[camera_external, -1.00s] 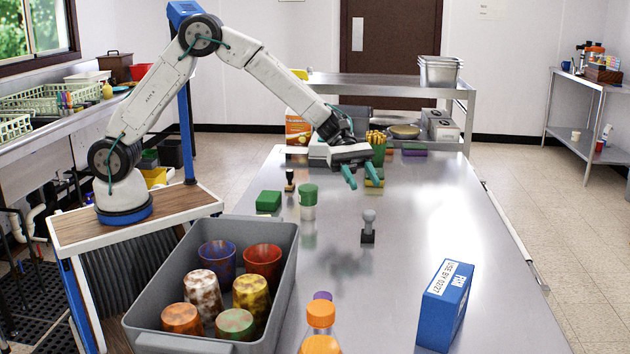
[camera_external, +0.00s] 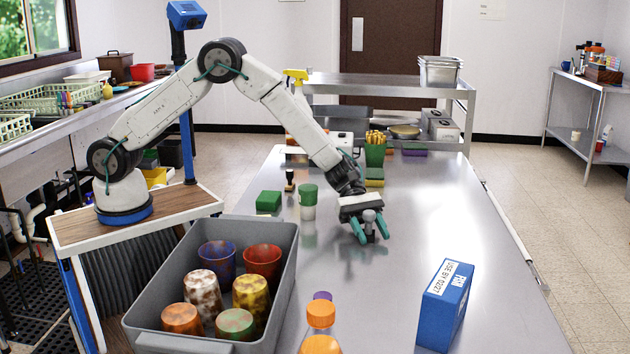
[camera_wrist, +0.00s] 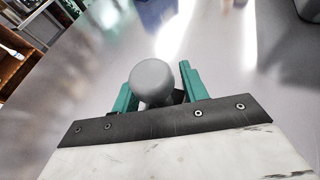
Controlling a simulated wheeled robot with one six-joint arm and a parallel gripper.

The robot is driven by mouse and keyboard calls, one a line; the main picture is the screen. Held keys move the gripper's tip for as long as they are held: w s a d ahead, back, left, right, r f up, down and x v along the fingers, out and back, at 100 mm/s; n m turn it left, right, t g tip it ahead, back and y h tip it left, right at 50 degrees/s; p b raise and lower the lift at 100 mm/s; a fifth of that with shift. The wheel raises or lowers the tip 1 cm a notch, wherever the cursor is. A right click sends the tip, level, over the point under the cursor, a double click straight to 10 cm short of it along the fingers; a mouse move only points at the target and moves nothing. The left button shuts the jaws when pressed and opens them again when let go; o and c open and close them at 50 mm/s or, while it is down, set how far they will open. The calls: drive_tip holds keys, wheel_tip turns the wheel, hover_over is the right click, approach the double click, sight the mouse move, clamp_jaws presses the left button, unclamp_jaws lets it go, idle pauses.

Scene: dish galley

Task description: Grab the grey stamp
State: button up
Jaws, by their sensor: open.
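The grey stamp (camera_external: 369,217) stands upright on the steel table, with a round grey knob on top and a dark base. My gripper (camera_external: 371,231) is low over the table with its green fingers open around the stamp, one on each side. In the wrist view the stamp's round knob (camera_wrist: 153,82) sits between the two fingers of my gripper (camera_wrist: 156,88), nearer the left one. A gap shows on the right side. Most of the stamp's base is hidden behind the knob and fingers.
A grey bin (camera_external: 283,290) of several cups stands at front left. A green-lidded jar (camera_external: 308,205), a green block (camera_external: 268,201) and a dark stamp (camera_external: 290,181) are left of my gripper. The table's right side is clear.

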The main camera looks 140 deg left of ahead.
clamp_jaws()
drive_tip(key=shift+r, duration=0.1)
